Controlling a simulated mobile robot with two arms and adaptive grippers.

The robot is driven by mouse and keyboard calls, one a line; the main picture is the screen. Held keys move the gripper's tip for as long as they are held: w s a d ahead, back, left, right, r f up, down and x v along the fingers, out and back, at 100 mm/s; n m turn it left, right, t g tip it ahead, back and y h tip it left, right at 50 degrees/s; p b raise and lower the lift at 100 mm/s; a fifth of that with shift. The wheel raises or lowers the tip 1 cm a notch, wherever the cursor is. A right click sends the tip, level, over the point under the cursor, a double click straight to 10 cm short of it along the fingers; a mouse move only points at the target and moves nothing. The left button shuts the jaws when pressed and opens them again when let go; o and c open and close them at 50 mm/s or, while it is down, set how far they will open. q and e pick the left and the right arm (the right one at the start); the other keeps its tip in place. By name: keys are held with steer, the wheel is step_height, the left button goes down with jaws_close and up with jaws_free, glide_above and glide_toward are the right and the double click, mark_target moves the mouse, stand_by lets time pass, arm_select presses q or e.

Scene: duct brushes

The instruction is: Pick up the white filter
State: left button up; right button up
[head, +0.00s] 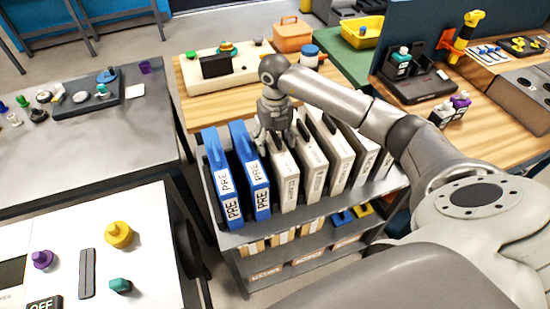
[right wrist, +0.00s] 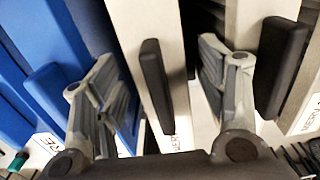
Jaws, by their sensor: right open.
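Several white filters stand upright in a row on a grey shelf cart, each with a dark handle on its narrow top side. The leftmost white filter (head: 285,181) is beside the blue ones. My right gripper (head: 272,138) is over the back part of that filter, pointing down. In the right wrist view, the open fingers (right wrist: 166,92) are on either side of a white filter (right wrist: 143,28) and its dark handle (right wrist: 157,86). Whether the fingers touch it is not clear. My left gripper is not in view.
Two blue filters (head: 252,180) marked PRE stand just left of the white ones. More white filters (head: 313,170) stand close on the right. The cart's shelf edge (head: 300,219) is in front. A wooden bench with a cream tray (head: 226,75) is behind.

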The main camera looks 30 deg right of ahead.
steer(key=shift+s+f, duration=0.1)
steer(key=shift+f, duration=1.1)
steer(key=c, duration=1.1)
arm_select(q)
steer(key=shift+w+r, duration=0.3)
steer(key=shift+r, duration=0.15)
arm_select(e)
jaws_close()
